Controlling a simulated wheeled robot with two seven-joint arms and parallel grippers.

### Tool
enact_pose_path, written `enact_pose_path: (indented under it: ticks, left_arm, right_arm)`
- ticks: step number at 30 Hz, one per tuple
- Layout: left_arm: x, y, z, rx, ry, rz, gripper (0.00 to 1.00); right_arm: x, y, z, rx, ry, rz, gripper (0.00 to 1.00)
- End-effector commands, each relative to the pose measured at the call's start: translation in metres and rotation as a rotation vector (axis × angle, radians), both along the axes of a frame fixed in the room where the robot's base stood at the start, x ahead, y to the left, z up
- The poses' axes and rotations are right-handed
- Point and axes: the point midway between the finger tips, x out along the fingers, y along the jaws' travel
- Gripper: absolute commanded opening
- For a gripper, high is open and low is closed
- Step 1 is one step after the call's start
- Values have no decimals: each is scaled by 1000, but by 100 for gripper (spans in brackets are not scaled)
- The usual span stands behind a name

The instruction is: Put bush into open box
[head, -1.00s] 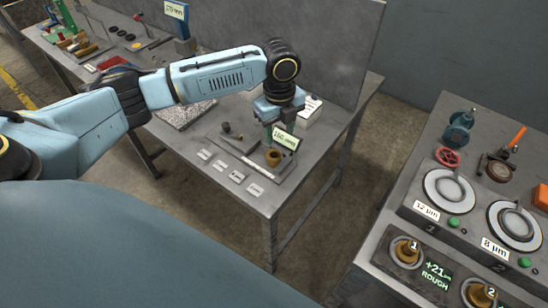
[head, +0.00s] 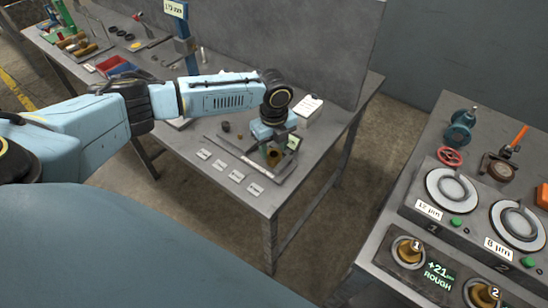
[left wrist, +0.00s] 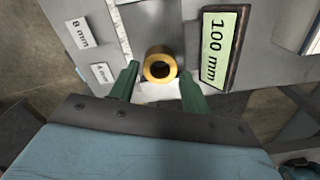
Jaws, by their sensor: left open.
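A brass bush (head: 273,158), a short ring with a dark bore, stands on a grey plate on the middle bench. My left gripper (head: 271,149) is open just over it, coming from above. In the left wrist view the bush (left wrist: 149,72) shows between the two green fingertips (left wrist: 160,77), with a gap on either side. A white box (head: 308,109) stands behind the gripper near the back panel. I cannot tell from here whether its top is open. My right gripper is not in view.
Small label plates (head: 237,176) lie along the bench front. A small dark cylinder (head: 226,126) stands left of the gripper. A bench with round gauges (head: 451,191) is at right.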

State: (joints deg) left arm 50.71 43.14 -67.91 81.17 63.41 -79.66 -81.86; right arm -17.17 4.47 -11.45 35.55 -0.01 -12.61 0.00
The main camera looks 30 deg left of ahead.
Motion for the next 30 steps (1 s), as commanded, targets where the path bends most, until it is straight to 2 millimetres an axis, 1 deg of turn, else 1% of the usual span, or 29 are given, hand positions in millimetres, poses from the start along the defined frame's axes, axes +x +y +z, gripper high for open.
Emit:
enact_pose_path:
  ticks: [1,3,5,13,21,22,27,30]
  left_arm:
    - [-1,-1,-9,0,2,0,47]
    - [-1,-1,-18,0,2,1,47]
    - [-1,-1,-22,0,2,0,47]
    - [-1,-1,-24,0,0,0,47]
    - [0,-1,-23,0,-1,0,12]
    - [0,-1,-23,0,-1,0,9]
    - [0,-1,-23,0,-1,0,9]
    - [0,-1,-15,-1,-2,0,9]
  right_arm:
    - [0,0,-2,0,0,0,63]
    - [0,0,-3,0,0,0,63]
    - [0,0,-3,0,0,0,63]
    - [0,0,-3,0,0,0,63]
    - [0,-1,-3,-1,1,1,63]
    - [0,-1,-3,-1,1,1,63]
    - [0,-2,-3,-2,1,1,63]
    - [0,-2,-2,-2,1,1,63]
